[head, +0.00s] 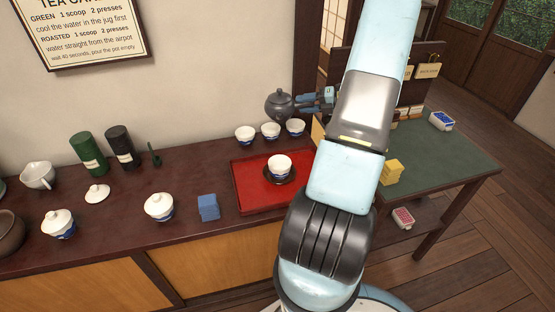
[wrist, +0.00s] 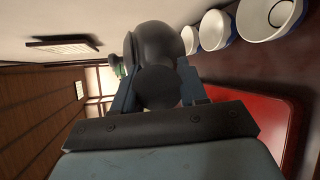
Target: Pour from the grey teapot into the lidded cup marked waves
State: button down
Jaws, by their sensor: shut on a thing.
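The grey teapot (head: 279,105) is at the back of the counter, near the wall and behind the small cups. My gripper (head: 307,103) comes from the right and is shut on the teapot's handle side. In the wrist view the dark teapot (wrist: 155,45) fills the space between the fingers (wrist: 158,92). The teapot looks about upright; I cannot tell whether it touches the counter. An open cup with blue markings (head: 280,164) stands on a dark saucer (head: 280,180) on the red tray. Two lidded cups (head: 159,206) (head: 59,223) stand to the left. The wave mark is too small to read.
Small white cups (head: 270,130) stand in a row behind the red tray (head: 245,182). A loose lid (head: 97,193), a blue block (head: 208,207), a green canister (head: 88,153), a black canister (head: 123,146) and a white jug (head: 38,175) are on the left. My arm hides the tray's right side.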

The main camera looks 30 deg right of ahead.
jog(key=shift+s+f, duration=0.15)
jog(key=shift+f, duration=0.25)
notch_tip(320, 180, down, 6)
jog(key=s+n, duration=0.1)
jog(key=shift+s+a+r+n+t+p, duration=0.15)
jog(key=shift+s+a+r+n+t, duration=0.25)
jog(key=shift+s+a+n, duration=0.25)
jog(key=shift+s+a+r+n+t+p, duration=0.2)
jog(key=shift+s+a+r+n+t, duration=0.2)
jog(key=shift+s+a+n, duration=0.25)
jog(key=shift+s+a+r+n+t+p, duration=0.15)
jog(key=shift+s+a+r+n+t, duration=0.3)
jog(key=shift+s, duration=0.35)
jog(key=shift+s+a+r+n, duration=0.1)
jog(key=shift+s+a+n, duration=0.1)
jog(key=shift+s+n, duration=0.1)
jog(key=shift+d+r+p, duration=0.1)
jog(key=shift+d+p, duration=0.15)
jog(key=shift+p, duration=0.2)
jog(key=shift+s+a+r+n+t, duration=0.1)
jog(key=shift+s+r+n+t, duration=0.15)
jog(key=shift+n, duration=0.3)
dwell(1.1)
jog(key=shift+w+d+r, duration=0.15)
jog(key=shift+d, duration=0.05)
dwell(0.5)
